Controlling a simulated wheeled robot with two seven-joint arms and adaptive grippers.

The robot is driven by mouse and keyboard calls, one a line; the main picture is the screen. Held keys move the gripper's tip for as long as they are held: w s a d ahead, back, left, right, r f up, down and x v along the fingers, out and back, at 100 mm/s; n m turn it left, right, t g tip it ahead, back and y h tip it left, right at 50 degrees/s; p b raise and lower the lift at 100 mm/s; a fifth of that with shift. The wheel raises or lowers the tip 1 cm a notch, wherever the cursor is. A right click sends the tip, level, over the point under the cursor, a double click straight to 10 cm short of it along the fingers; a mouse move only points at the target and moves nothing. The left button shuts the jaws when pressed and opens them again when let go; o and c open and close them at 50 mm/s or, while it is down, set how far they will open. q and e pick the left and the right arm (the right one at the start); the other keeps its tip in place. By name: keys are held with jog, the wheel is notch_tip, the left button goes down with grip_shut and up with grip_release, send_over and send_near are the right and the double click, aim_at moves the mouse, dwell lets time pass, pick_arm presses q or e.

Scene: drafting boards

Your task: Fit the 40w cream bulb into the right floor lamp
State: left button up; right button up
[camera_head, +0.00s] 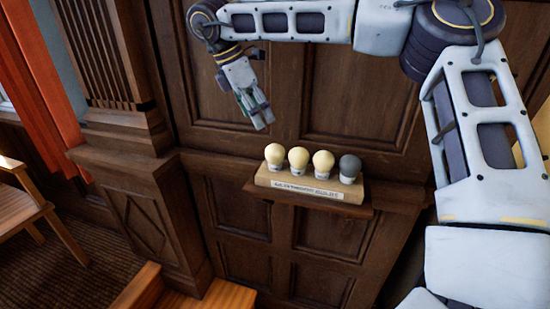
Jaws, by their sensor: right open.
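Three cream bulbs and one dark grey bulb (349,167) stand upright in a row in a wooden holder (265,181) on a small wall ledge. The cream ones are the left bulb (274,154), the second bulb (298,158) and the third bulb (323,162). The holder's front has a pale label whose print is too small to read, so I cannot tell which is 40w. My right gripper (262,120) is open and empty, pointing down, above and left of the bulbs and apart from them. My left gripper and the right floor lamp are not in view.
The ledge (310,199) juts from a dark panelled wall (335,105). A panelled pillar (130,190) stands to its left. A wooden chair (40,205) and an orange curtain (45,80) are at the far left. The air in front of the ledge is clear.

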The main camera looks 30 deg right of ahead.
aim_at(271, 146)
jog(key=shift+x, duration=4.4)
jog(key=shift+f+p, duration=0.3)
jog(key=shift+f, duration=0.2)
jog(key=shift+p+x, duration=0.6)
jog(key=shift+x, duration=1.5)
jog(key=shift+a+f, duration=0.1)
jog(key=shift+a, duration=0.1)
jog(key=c, duration=0.9)
